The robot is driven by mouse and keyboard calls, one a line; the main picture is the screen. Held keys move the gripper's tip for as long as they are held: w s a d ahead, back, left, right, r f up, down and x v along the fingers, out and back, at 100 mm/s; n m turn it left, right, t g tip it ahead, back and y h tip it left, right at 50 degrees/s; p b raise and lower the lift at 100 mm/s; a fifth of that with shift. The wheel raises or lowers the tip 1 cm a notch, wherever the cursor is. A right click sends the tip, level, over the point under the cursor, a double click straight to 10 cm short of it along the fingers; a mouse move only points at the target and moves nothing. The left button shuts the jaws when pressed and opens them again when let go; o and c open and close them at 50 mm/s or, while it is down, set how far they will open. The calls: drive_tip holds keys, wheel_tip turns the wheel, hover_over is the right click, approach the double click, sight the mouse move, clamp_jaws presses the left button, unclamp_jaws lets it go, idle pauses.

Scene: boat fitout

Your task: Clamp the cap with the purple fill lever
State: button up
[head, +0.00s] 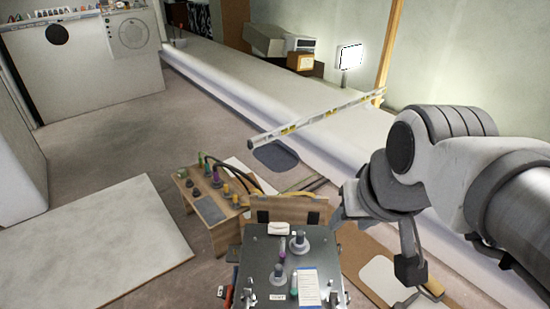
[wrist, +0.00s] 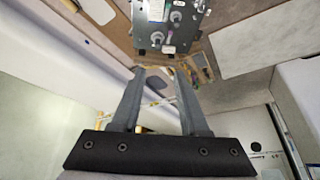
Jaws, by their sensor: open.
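A grey metal panel (head: 262,262) stands at the bottom centre of the head view, with two grey round caps on its top, one upper right (head: 299,243) and one lower left (head: 279,273). A small purple lever (head: 282,255) stands between them; I cannot tell for sure which cap it belongs to. A green lever (head: 294,284) is lower down. In the wrist view the panel (wrist: 150,38) is at the top, upside down, with a pinkish-purple lever (wrist: 169,36). My gripper (wrist: 161,75) is open and empty, its fingers apart and clear of the panel.
A low wooden stand (head: 211,212) with several coloured knobs and dark hoses stands left of the panel. A white label (head: 309,288) lies on the panel. A long spirit level (head: 315,117) lies behind. A pale board (head: 90,245) lies on the floor at left.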

drive_tip(key=w, duration=0.1)
drive_tip(key=w+f+m, duration=0.1)
drive_tip(key=w+b, duration=0.1)
drive_tip(key=shift+w+f+m+g, duration=0.3)
drive_tip(key=shift+m+g, duration=0.1)
clamp_jaws()
drive_tip(key=w+d+f+m+g+y+b, duration=0.25)
drive_tip(key=w+f+m+b, duration=0.35)
drive_tip(key=w+f, duration=0.85)
drive_tip(key=w+d+f+m+y+b, duration=0.1)
drive_tip(key=w+f+m, duration=0.2)
drive_tip(key=f, duration=0.5)
drive_tip(key=w+d+f+m+y+b, duration=0.2)
drive_tip(key=w+f+m, duration=0.2)
drive_tip(key=f, duration=0.5)
drive_tip(key=w+d+f+m+g+y+b, duration=0.1)
drive_tip(key=w+d+f+m+y, duration=0.1)
drive_tip(key=w+f, duration=0.3)
wheel_tip(320, 180, down, 4)
drive_tip(key=shift+w+f+m+b, duration=0.15)
drive_tip(key=shift+m+b, duration=0.15)
drive_tip(key=shift+m, duration=0.6)
drive_tip(key=shift+a, duration=0.1)
